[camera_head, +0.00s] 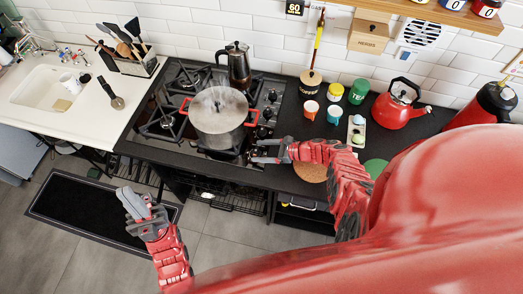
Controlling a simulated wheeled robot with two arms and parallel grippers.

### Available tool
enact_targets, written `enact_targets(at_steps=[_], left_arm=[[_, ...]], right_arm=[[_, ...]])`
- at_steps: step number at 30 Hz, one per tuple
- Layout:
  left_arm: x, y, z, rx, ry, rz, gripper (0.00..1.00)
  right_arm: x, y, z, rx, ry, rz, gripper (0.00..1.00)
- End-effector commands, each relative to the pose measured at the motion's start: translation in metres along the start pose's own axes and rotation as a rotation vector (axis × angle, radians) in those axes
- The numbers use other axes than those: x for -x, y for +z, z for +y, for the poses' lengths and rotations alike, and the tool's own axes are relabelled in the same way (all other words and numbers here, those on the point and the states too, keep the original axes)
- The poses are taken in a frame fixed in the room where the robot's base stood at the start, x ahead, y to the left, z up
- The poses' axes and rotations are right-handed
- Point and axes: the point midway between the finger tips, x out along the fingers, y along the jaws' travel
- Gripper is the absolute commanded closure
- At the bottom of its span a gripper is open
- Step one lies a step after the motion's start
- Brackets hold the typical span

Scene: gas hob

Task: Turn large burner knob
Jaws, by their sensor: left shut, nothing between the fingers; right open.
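The gas hob (190,82) is set in the black counter, with dark burner knobs (267,113) in a column along its right side. I cannot tell which knob is the large burner's. My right gripper (255,151) is open at the near end of this column; its fingers partly hide what lies there, and I cannot tell whether it touches a knob. My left gripper (123,194) is shut and empty, in front of the counter and over the floor, away from the hob.
A lidded pot (219,112) with red handles stands on the hob, left of the knobs. A moka pot (237,68) stands behind it. Cups (334,114), canisters (358,92) and a red kettle (392,108) stand to the right.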

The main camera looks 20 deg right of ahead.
Motion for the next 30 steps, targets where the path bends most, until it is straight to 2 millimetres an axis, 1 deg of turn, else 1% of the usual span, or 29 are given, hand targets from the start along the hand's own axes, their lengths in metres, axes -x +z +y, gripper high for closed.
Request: enact_targets(at_steps=[4,7,11,18,21,25,27,30], left_arm=[[-0.005,-0.001,0.000,0.000,0.000,0.000,1.00],[-0.011,-0.002,-0.001,0.000,0.000,0.000,1.00],[-0.014,-0.002,-0.001,0.000,0.000,0.000,1.00],[-0.007,-0.001,0.000,0.000,0.000,0.000,1.00],[-0.003,-0.001,0.000,0.000,0.000,0.000,1.00],[0.001,0.000,0.000,0.000,0.000,0.000,1.00],[0.001,0.000,0.000,0.000,0.000,0.000,1.00],[0.002,0.000,0.000,0.000,0.000,0.000,1.00]], right_arm=[[0.011,0.002,-0.002,0.002,-0.004,0.000,0.20],[0.029,0.002,-0.001,-0.001,-0.005,0.002,0.20],[0.059,0.000,0.000,0.000,-0.005,0.003,0.20],[0.121,-0.004,0.000,0.000,-0.004,0.004,0.20],[0.142,-0.003,-0.001,0.002,-0.004,0.003,0.20],[0.161,-0.002,0.000,-0.001,0.000,0.000,0.20],[0.168,-0.002,0.000,-0.002,-0.001,0.001,0.20],[0.173,-0.001,0.000,-0.001,-0.001,0.002,0.20]])
